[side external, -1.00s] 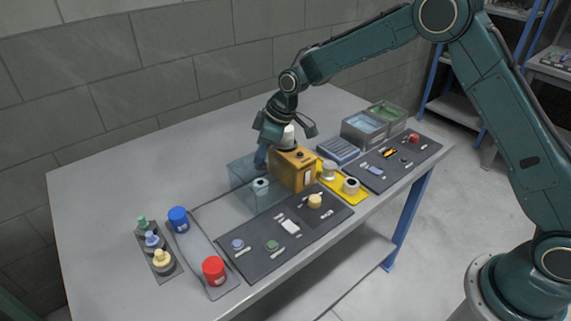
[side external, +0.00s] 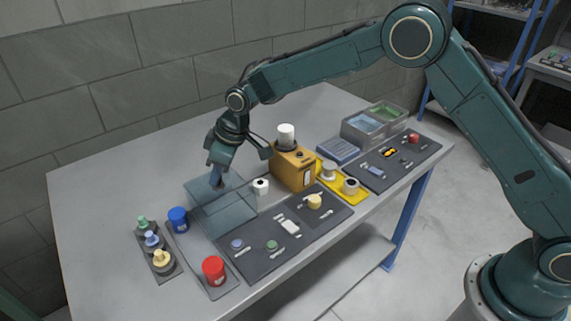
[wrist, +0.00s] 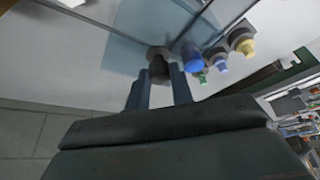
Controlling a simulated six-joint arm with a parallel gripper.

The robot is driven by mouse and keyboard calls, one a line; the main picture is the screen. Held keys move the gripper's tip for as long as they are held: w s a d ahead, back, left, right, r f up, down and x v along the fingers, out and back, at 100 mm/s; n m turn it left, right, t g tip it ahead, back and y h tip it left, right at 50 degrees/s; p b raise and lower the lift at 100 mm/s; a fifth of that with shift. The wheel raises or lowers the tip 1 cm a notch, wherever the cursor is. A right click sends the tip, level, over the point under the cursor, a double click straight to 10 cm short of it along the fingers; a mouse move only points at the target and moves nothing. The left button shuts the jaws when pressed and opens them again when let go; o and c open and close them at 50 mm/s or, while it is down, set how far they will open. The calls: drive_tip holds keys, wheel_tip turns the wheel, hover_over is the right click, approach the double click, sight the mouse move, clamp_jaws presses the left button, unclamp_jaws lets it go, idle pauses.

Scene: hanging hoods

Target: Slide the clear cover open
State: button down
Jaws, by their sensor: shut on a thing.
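The clear cover (side external: 232,212) is a see-through bluish box on the left part of the table, left of a small white cylinder with a dark hole (side external: 261,187), which stands uncovered. The cover also shows as a bluish sheet in the wrist view (wrist: 128,22). My gripper (side external: 216,181) is at the cover's back top part. In the wrist view its two fingers (wrist: 159,88) are on either side of a dark round knob (wrist: 158,66) on the cover. The gripper is shut on this knob. The fingertips are small and partly hidden in the side view.
An orange box (side external: 293,170) with a white cylinder (side external: 286,135) on top stands right of the cover. A dark panel with knobs (side external: 255,258) lies in front.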

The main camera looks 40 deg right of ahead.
drive_tip(key=c, duration=1.2)
unclamp_jaws()
drive_tip(key=shift+a, duration=0.3)
drive_tip(key=shift+d+r, duration=0.1)
drive_tip(key=shift+s+d+r, duration=0.15)
drive_tip(key=shift+r, duration=0.25)
drive_tip(key=v, duration=1.2)
drive_tip(key=shift+r, duration=0.35)
drive_tip(key=shift+s, duration=0.1)
